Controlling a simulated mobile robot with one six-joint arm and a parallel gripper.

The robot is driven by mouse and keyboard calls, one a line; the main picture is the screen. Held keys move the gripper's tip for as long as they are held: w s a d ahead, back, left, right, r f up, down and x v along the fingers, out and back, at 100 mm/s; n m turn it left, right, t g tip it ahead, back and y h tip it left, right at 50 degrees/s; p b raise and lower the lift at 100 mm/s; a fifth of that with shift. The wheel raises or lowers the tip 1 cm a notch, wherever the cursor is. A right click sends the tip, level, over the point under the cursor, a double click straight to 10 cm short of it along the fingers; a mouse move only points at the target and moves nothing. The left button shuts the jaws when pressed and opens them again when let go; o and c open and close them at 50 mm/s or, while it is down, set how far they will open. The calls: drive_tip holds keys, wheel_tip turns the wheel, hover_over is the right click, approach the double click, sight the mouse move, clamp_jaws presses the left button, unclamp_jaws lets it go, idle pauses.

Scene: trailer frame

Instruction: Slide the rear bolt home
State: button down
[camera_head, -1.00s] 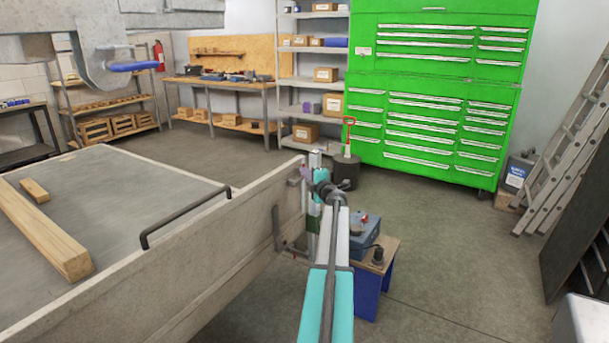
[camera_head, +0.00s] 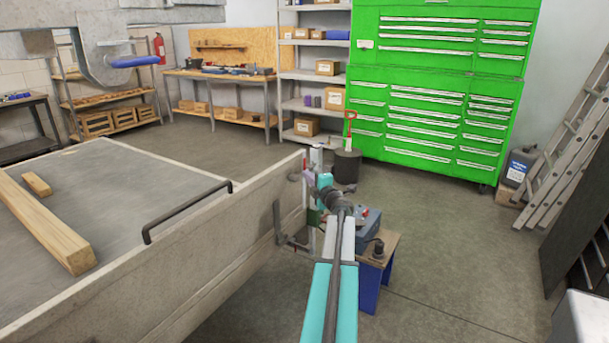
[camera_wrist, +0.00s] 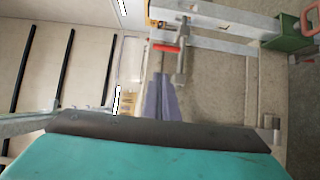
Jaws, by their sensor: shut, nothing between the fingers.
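The trailer's side board (camera_head: 215,240) runs from the lower left to a rear corner near the picture's middle. My arm reaches from the bottom to that corner and covers much of it. My gripper (camera_wrist: 162,98) shows in the wrist view as narrow purple-grey fingers, shut and empty. Just beyond its tips is a small grey metal piece with a red part (camera_wrist: 166,47), beside pale metal bars (camera_wrist: 215,45). This may be the rear bolt; I cannot tell how far it is slid. I cannot tell whether the fingers touch it.
A black grab rail (camera_head: 187,208) tops the side board. Timber (camera_head: 48,222) lies on the trailer bed. A small bench (camera_head: 378,265) with a blue-grey machine stands close right of my arm. A green tool cabinet (camera_head: 430,110) stands behind.

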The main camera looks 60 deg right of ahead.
drive_tip(key=shift+v, duration=2.65)
